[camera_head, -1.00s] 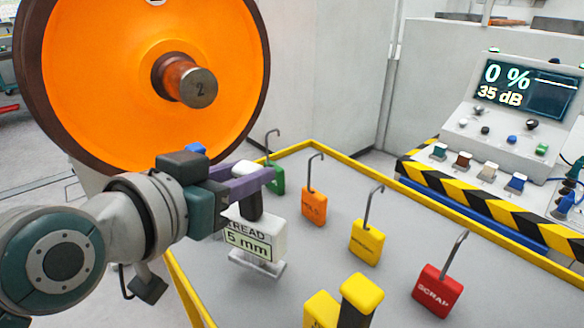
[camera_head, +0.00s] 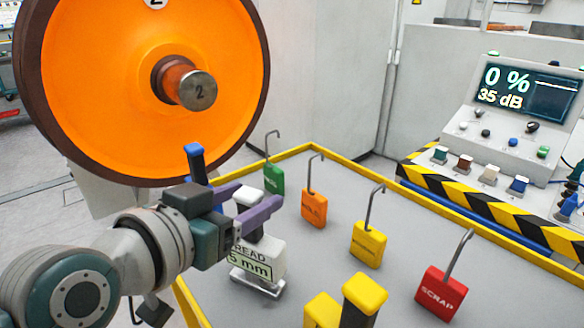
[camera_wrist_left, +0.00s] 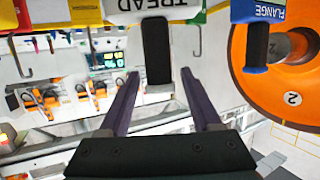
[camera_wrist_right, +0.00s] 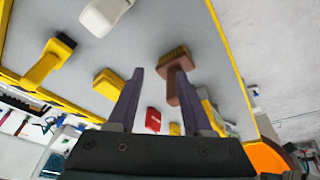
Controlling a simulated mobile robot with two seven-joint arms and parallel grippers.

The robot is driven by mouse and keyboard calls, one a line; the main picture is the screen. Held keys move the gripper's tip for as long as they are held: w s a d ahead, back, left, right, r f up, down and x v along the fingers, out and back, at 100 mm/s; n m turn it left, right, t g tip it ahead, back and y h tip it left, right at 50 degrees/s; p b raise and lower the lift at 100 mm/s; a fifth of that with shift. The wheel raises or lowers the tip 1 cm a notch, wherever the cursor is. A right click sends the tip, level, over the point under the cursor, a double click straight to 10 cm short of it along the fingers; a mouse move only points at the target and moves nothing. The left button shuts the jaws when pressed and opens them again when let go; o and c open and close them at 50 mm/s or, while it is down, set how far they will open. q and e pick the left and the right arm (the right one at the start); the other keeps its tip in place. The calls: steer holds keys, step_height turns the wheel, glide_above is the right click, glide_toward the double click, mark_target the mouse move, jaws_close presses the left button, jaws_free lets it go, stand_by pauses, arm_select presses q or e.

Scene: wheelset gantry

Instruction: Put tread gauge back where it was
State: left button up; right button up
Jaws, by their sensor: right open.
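The tread gauge (camera_head: 262,256), a white block with a "TREAD" and "5 mm" label and a dark upright handle, stands on the grey tabletop near its left edge. My left gripper (camera_head: 260,195) is at the handle. Its purple fingers are spread apart, one on each side. In the left wrist view the black handle (camera_wrist_left: 157,50) shows between the two open fingertips (camera_wrist_left: 160,74), with a gap on both sides. My right gripper (camera_wrist_right: 157,75) is open and empty in the right wrist view, its fingers pointing toward a table with a brown-handled brush. It is not in the head view.
Green (camera_head: 273,178), orange (camera_head: 314,208), yellow (camera_head: 366,243) and red (camera_head: 440,292) tags stand on the table (camera_head: 325,265).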

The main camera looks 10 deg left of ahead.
arm_select(q)
steer(key=shift+r, duration=0.25)
steer(key=p+v, duration=0.2)
steer(key=v, duration=1)
steer(key=s+a+f+n+g+y, duration=0.1)
steer(key=s+a+f+g+y, duration=0.1)
steer(key=s+f+g, duration=0.5)
steer(key=s+g+y, duration=0.1)
steer(key=s+g, duration=0.2)
steer(key=s, duration=0.4)
steer(key=shift+s+g+y, duration=0.3)
steer(key=shift+a+r, duration=0.1)
step_height(320, 180, up, 43)
steer(key=p, duration=4.2)
